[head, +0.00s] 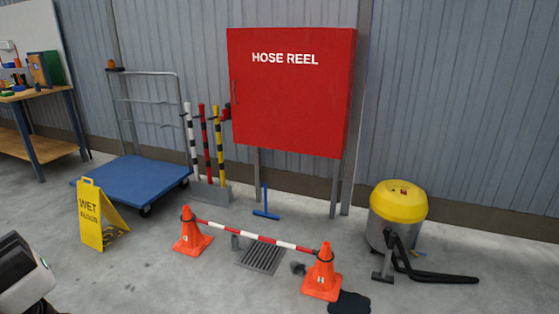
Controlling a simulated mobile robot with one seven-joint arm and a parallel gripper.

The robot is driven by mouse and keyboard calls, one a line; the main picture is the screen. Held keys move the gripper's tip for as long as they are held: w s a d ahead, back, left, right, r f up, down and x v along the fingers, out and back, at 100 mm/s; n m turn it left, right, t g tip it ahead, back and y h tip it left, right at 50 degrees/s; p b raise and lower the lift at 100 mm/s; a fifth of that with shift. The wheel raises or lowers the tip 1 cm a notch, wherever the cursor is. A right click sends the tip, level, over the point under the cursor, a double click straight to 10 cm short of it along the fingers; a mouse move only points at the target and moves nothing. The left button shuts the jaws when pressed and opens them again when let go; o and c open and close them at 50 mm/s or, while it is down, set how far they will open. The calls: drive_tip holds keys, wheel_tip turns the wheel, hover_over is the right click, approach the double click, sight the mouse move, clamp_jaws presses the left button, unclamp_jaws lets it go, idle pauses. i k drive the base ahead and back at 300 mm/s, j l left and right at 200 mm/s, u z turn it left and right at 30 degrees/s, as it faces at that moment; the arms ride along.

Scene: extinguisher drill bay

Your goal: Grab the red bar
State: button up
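A red bar with black bands (205,145) stands upright in a rack (214,191) by the wall. It is between a white bar with black bands (190,140) on its left and a yellow one (218,145) on its right. A separate red-and-white striped bar (255,237) lies across two orange cones, the left cone (191,232) and the right cone (322,274). Part of my arm shows at the lower left edge, well apart from the bars. My gripper's fingers are not in view.
A blue platform trolley (135,181) stands left of the rack, the red hose reel cabinet (290,100) right of it. A yellow wet-floor sign (100,215), a floor drain (263,257), a dark puddle (349,303) and a yellow-topped vacuum (398,215) are on the floor.

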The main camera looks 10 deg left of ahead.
sight(290, 246)
drive_tip(key=i+l+u, duration=0.1)
drive_tip(key=i+u, duration=0.3)
drive_tip(key=i, duration=0.8)
drive_tip(key=i+l, duration=0.1)
drive_tip(key=i, duration=1.15)
drive_tip(key=i+l+u, duration=0.15)
drive_tip(key=i, duration=0.3)
drive_tip(key=i+l+u, duration=0.15)
drive_tip(key=i, duration=0.25)
